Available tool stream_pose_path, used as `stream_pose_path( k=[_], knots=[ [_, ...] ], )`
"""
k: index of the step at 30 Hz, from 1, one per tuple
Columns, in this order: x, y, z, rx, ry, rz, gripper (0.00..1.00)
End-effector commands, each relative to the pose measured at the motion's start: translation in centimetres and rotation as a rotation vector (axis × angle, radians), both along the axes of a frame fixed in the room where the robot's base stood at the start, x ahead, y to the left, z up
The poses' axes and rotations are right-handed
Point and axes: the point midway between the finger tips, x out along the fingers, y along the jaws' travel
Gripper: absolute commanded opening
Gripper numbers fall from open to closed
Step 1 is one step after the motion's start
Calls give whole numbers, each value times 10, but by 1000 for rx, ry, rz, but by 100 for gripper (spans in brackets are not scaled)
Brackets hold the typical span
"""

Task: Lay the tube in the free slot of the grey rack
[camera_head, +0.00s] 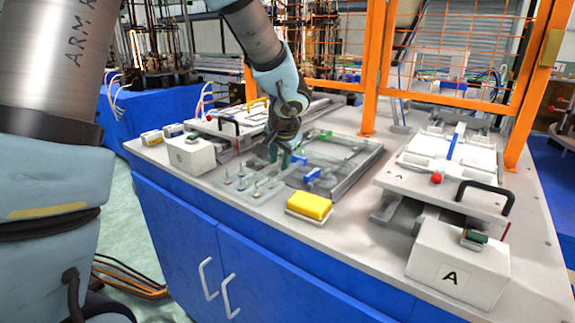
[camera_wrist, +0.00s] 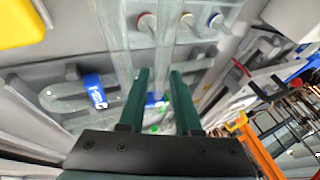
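My gripper (camera_head: 282,152) points down over the bench, at the left end of the grey rack (camera_head: 352,176). In the wrist view its two dark green fingers (camera_wrist: 163,78) stand a little apart. Clear, glassy strips (camera_wrist: 121,45) run past the fingers there. I cannot tell which of them is the tube, or whether a clear tube is between the fingers. A blue clip (camera_wrist: 155,101) shows through the gap, and another blue clip marked 2 (camera_wrist: 94,91) is to the left. The rack's slots are partly hidden by my arm in the head view.
A clear plate with several pegs (camera_head: 243,184) lies left of the rack. A yellow block (camera_head: 310,205) sits at the bench front. A station marked A (camera_head: 455,268) stands right, and another white one (camera_head: 191,155) left. Orange fence posts (camera_head: 371,75) rise behind.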

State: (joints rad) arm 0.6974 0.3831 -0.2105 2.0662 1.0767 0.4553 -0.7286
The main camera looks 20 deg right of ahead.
Motion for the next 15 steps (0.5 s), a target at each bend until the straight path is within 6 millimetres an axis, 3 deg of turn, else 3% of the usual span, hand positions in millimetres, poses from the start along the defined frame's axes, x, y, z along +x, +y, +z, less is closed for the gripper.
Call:
stream_pose_path(
  k=[1,8,15],
  knots=[
    [0,0,0,0,0,0,25],
    [0,0,0,0,0,0,0],
    [0,0,0,0,0,0,0]
  ],
)
